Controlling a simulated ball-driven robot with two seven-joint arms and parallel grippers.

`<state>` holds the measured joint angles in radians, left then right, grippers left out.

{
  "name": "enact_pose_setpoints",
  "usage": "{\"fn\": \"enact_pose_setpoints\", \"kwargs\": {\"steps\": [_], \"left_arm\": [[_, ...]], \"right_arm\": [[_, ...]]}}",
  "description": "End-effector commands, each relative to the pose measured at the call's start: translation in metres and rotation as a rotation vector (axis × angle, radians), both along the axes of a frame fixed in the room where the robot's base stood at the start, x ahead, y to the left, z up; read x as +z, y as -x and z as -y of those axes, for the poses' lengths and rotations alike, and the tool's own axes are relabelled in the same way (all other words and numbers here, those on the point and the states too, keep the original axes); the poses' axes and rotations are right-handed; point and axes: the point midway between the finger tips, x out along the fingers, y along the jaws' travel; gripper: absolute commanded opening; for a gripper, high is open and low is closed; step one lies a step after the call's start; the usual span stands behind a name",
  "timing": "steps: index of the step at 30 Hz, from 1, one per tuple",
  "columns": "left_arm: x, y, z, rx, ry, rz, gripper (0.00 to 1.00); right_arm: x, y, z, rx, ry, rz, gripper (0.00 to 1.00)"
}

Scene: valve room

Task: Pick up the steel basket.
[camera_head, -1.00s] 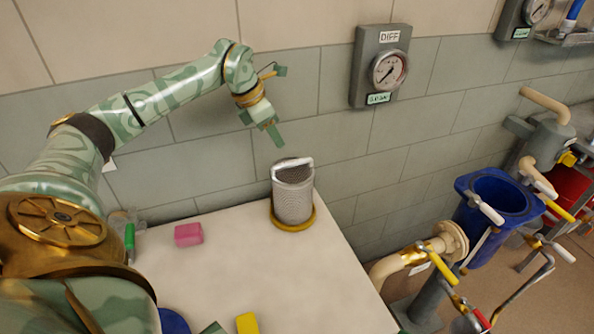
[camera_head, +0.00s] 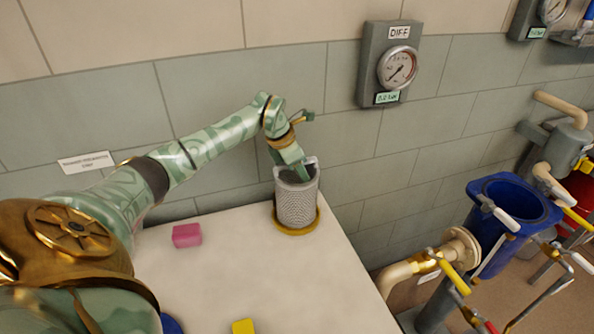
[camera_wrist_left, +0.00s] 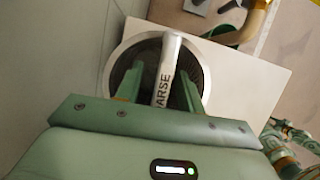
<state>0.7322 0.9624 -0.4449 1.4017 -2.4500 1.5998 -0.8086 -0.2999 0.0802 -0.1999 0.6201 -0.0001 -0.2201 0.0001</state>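The steel basket (camera_head: 297,204), a grey mesh cylinder, stands upright at the table's back right corner, in a yellow ring (camera_head: 296,230). My left gripper (camera_head: 296,168) is at the basket's top, partly hiding its handle. The fingers are apart, one on each side of the bar, with gaps visible. The basket's round rim (camera_wrist_left: 122,52) shows behind them. My right gripper is not seen.
A pink block (camera_head: 187,235) and a yellow block (camera_head: 243,327) lie on the white table (camera_head: 230,270). The tiled wall with a gauge box (camera_head: 390,65) is close behind the basket. Pipes, valves and a blue vessel (camera_head: 500,215) stand right of the table.

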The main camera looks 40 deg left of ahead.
Motion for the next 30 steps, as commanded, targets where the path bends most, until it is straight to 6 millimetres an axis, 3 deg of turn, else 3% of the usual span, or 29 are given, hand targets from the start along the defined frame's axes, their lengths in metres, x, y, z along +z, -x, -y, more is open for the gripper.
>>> {"fn": "enact_pose_setpoints", "kwargs": {"steps": [3,7,8,30], "left_arm": [[0.0011,0.0001,-0.0003,0.000,-0.001,0.000,0.38],[0.0011,0.0003,-0.0002,0.000,0.000,0.000,0.02],[0.0011,0.0003,-0.0002,0.000,0.000,0.000,0.00],[0.0009,0.0005,-0.0004,0.000,-0.001,-0.001,0.00]], "right_arm": [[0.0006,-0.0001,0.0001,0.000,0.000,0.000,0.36],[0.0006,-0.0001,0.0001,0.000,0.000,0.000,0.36],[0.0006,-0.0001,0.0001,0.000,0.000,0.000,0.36],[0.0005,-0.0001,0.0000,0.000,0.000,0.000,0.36]]}}
